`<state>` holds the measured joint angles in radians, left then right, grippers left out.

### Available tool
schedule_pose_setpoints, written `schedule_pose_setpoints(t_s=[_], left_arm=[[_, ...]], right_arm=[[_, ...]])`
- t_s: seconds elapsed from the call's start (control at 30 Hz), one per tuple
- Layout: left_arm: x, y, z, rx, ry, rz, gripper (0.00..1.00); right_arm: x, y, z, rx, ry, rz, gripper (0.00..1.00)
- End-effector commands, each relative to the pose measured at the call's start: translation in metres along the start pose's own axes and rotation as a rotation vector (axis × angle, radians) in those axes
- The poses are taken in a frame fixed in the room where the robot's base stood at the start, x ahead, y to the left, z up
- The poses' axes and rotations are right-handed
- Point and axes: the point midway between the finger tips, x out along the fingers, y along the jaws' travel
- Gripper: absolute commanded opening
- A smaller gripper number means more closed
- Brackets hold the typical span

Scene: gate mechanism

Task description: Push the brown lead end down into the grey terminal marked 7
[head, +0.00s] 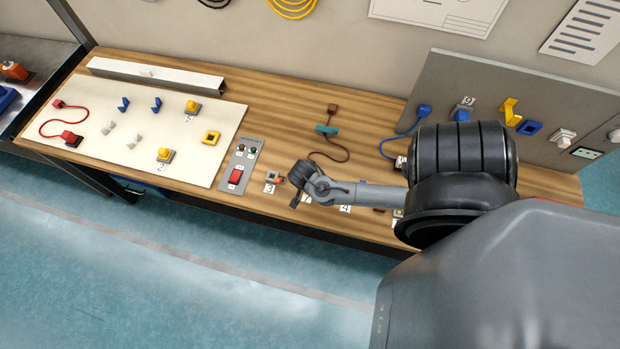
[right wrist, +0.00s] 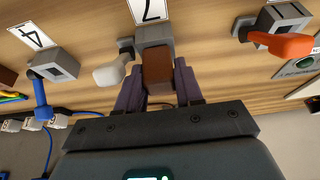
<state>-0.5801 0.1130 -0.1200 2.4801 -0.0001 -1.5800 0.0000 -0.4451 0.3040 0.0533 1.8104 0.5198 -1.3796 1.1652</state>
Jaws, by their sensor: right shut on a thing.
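My right gripper (head: 297,181) is over the front edge of the wooden bench. In the right wrist view its two dark fingers (right wrist: 158,88) are shut on the brown lead end (right wrist: 157,68), a brown block. The grey terminal (right wrist: 154,36) is right behind the brown end, which covers part of it. I cannot tell whether the end is in its opening. A white label (right wrist: 150,10), partly cut off, is beside the terminal. A white lever (right wrist: 112,72) sticks out at its side. The brown lead's cable (head: 345,153) runs from a teal clip (head: 327,130). My left gripper is not in view.
A terminal (right wrist: 55,64) labelled 4 with a blue lever stands left in the wrist view. A terminal (right wrist: 280,16) with an orange lever stands right. A panel with a red switch (head: 236,176) and a white board (head: 140,120) lie left of my gripper.

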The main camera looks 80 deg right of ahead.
Motion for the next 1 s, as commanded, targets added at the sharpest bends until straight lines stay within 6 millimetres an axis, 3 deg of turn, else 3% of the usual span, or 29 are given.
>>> schedule_pose_setpoints(t_s=[0.13,0.17,0.33,0.73,1.0], left_arm=[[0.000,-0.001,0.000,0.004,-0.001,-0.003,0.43],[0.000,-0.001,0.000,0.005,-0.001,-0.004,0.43],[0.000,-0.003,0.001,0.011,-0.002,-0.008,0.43],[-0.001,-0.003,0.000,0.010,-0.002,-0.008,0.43],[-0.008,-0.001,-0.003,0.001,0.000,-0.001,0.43]], right_arm=[[0.000,0.000,0.000,0.000,0.000,0.000,0.04],[0.000,0.000,0.000,0.000,0.000,0.000,0.39],[0.000,0.000,0.000,0.000,0.000,0.000,0.65],[-0.005,0.000,-0.001,-0.002,0.002,0.000,0.66],[-0.043,-0.001,-0.002,-0.005,0.004,-0.004,0.66]])
